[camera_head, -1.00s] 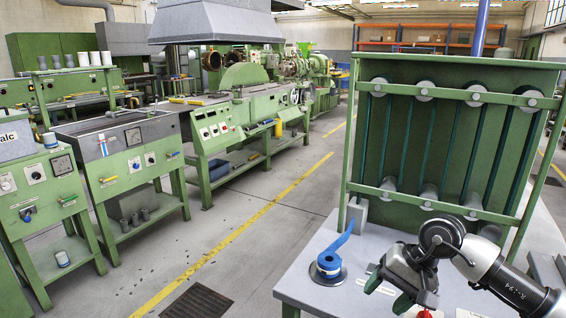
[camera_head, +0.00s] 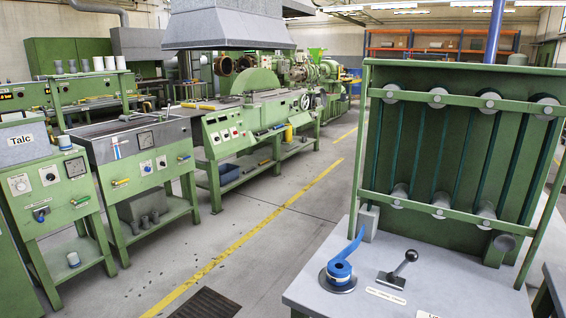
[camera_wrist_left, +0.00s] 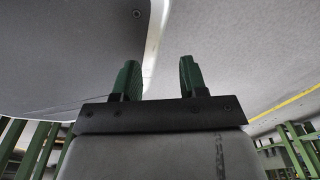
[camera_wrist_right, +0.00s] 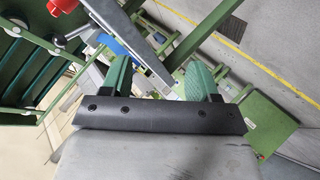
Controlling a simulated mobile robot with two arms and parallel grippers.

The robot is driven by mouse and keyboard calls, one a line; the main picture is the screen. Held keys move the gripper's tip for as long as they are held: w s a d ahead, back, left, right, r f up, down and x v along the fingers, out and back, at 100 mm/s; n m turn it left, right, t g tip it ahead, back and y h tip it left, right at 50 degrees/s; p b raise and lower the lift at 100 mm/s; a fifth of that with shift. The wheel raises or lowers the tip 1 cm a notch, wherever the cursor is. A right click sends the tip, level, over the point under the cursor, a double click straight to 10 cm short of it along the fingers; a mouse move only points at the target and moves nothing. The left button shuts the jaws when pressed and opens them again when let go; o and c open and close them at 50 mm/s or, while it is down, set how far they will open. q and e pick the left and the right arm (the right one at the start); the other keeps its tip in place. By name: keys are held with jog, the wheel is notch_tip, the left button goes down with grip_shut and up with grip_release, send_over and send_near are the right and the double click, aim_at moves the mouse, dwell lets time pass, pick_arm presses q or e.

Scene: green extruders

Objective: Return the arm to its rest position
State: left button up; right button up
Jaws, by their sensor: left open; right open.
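My right gripper (camera_wrist_right: 163,80) shows in the right wrist view with its two green fingers apart and nothing between them. Behind its fingers are a grey bar, a blue part and a red knob (camera_wrist_right: 66,5). My left gripper (camera_wrist_left: 157,78) shows in the left wrist view with its green fingers apart and empty. Neither arm shows in the head view now.
A grey table (camera_head: 310,295) stands at the lower right. It bears a blue lever (camera_head: 340,268) on a round base and a black-knobbed lever (camera_head: 398,270). A green rack (camera_head: 460,150) rises behind them. Green machines (camera_head: 150,170) stand at left, with open floor between.

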jog(key=s+f+m+g, duration=0.3)
jog(key=s+f+g, duration=0.1)
jog(key=s, duration=0.3)
jog(key=s+f+m+g, duration=0.3)
jog(key=s+m+g, duration=0.1)
jog(key=s, duration=0.4)
notch_tip(320, 180, down, 21)
jog(key=s+g+p, duration=0.2)
jog(key=p, duration=0.4)
pick_arm(q)
jog(key=s+r+p, duration=0.3)
jog(key=r+p, duration=0.2)
jog(key=r, duration=0.4)
jog(key=shift+s+a+r, duration=0.25)
jog(key=shift+a, duration=0.1)
pick_arm(e)
jog(key=s+d+f, duration=0.1)
jog(key=s+f, duration=0.4)
jog(key=s, duration=0.2)
jog(key=s+d+f+g, duration=0.1)
jog(key=s+d+f, duration=0.1)
jog(key=s+f, duration=0.3)
jog(key=s, duration=0.3)
jog(key=shift+s+d+f+y, duration=0.15)
jog(key=shift+s+f+y, duration=0.1)
jog(key=shift+y, duration=0.05)
